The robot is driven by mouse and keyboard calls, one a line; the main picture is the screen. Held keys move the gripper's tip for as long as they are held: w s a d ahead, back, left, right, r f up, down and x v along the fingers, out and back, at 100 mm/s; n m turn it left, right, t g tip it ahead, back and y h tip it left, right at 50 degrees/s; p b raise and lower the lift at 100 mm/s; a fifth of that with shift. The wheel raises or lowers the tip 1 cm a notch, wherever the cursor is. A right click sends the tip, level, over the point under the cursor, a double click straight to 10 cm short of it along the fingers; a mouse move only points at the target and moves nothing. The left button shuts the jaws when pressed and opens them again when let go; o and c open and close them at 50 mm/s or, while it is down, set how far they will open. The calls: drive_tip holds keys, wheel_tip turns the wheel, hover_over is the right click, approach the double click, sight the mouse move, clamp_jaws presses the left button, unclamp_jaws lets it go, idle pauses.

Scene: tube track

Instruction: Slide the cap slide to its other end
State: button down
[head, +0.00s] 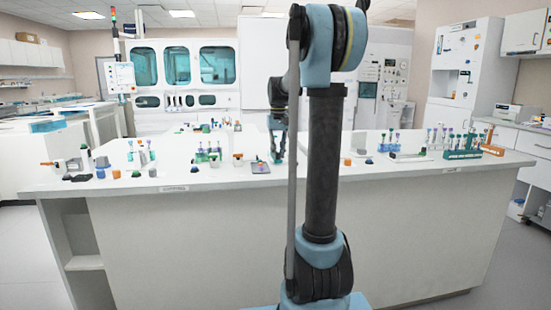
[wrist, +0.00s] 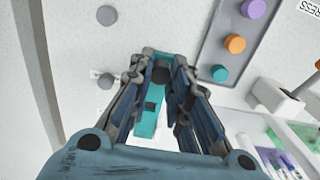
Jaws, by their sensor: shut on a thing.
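In the wrist view a teal bar-shaped piece (wrist: 147,124), which I take to be the cap slide, lies between the fingers of my gripper (wrist: 162,72). It has a dark square mark, and a dark round part sits near its far end between the fingertips. The fingers are shut on it. The fingers hide its sides, so I cannot tell exactly where it stands along its travel. In the head view my gripper (head: 277,157) is low over the bench, partly beside my arm's column, and the slide is too small to make out there.
A grey tray (wrist: 213,62) beside the gripper holds a purple cap (wrist: 253,9), an orange cap (wrist: 235,44) and a teal cap (wrist: 220,73). The white bench (head: 225,180) carries tube racks, including a green rack (head: 462,154) at right.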

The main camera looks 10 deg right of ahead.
drive_tip(key=shift+w, duration=2.45)
drive_tip(key=c, duration=1.7)
unclamp_jaws()
drive_tip(key=shift+s, duration=0.1)
drive_tip(key=shift+r, duration=0.1)
drive_tip(key=shift+r, duration=2.4)
